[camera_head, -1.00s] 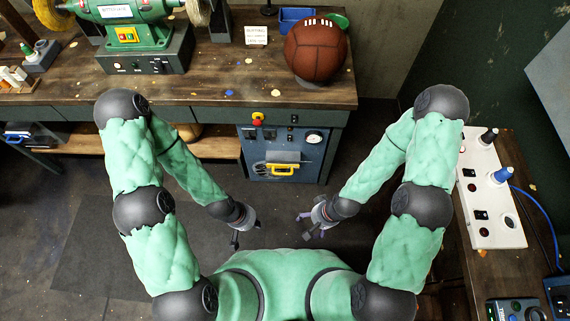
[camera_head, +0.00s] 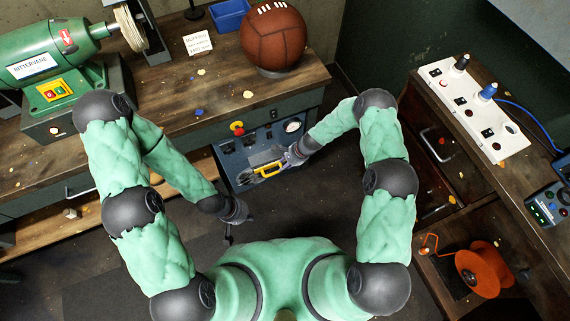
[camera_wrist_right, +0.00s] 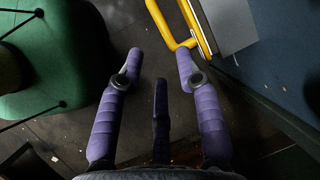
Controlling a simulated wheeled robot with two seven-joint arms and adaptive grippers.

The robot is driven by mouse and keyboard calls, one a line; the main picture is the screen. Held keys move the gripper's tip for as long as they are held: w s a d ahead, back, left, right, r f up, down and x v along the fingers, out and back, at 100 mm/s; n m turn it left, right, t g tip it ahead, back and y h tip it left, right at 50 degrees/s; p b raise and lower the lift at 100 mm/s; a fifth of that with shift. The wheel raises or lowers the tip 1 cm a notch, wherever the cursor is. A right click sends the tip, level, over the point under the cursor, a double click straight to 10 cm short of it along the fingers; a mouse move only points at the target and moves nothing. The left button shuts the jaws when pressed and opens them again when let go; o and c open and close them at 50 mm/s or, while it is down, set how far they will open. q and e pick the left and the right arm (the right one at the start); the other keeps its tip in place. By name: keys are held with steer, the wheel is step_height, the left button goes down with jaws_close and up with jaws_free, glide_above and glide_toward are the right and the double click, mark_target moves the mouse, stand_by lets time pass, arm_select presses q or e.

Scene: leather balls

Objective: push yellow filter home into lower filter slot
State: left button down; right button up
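The yellow filter (camera_head: 266,174) shows as a yellow handle at the front of the blue cabinet under the bench. In the right wrist view the yellow handle (camera_wrist_right: 160,22) juts out beside a grey plate. How deep it sits in its slot is hidden. My right gripper (camera_head: 287,162) is at the filter's right side in the head view. In the wrist view its purple fingers are apart with nothing between them, and the right fingertip is close to the handle; contact cannot be told. My left gripper (camera_head: 238,228) hangs low, away from the cabinet, fingers apart and empty.
The blue cabinet front (camera_head: 240,152) carries a red knob (camera_head: 237,127) and a gauge (camera_head: 292,126). The bench above holds a brown leather ball (camera_head: 272,38) and a green grinder (camera_head: 50,65). At the right are a white power strip (camera_head: 473,108) and an orange reel (camera_head: 484,268).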

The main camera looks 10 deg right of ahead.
mark_target(275, 173)
steer(key=b+x, duration=0.4)
steer(key=x, duration=0.6)
steer(key=shift+f, duration=0.3)
jaws_close()
